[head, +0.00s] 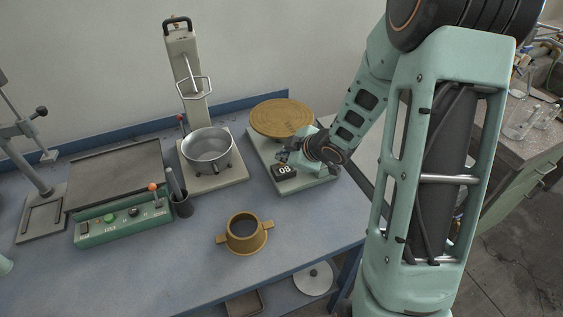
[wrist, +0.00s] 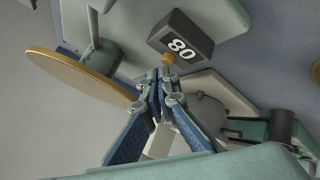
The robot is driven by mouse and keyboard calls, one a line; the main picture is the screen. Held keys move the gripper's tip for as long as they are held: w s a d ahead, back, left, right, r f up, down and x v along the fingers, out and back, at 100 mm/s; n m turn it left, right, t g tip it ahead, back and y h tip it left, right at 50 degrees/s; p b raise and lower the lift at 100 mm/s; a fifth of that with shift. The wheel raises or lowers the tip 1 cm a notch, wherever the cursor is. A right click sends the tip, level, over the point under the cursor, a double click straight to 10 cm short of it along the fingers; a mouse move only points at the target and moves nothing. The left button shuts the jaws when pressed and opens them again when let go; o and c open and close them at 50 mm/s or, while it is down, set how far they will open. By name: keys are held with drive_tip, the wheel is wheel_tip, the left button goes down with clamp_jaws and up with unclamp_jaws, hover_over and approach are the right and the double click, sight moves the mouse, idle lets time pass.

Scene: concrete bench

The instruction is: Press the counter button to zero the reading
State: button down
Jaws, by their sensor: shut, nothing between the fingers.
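The counter (head: 285,171) is a small dark box with white digits, on the front of a pale green base (head: 262,160). It reads 08 in the head view. In the wrist view the counter (wrist: 181,40) shows the digits turned over. A small tan button (wrist: 168,58) sits at the counter's edge in the wrist view. My gripper (wrist: 166,74) is shut and empty, its fingertips right by the button. I cannot tell whether they touch it. In the head view my gripper (head: 291,154) is just behind the counter, and the button is hidden.
A round wooden disc (head: 282,117) stands on the same base, behind my gripper. To the left are a metal pot (head: 207,150) on a stand, a green control box (head: 124,224) and a dark plate (head: 115,173).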

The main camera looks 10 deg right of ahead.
sight(283, 163)
drive_tip(key=shift+f+b, duration=0.4)
drive_tip(key=shift+f, duration=0.1)
idle(0.3)
idle(0.4)
drive_tip(key=shift+r+p, duration=0.9)
drive_tip(key=shift+r, duration=0.1)
wheel_tip(283, 163, up, 5)
drive_tip(key=p, duration=0.5)
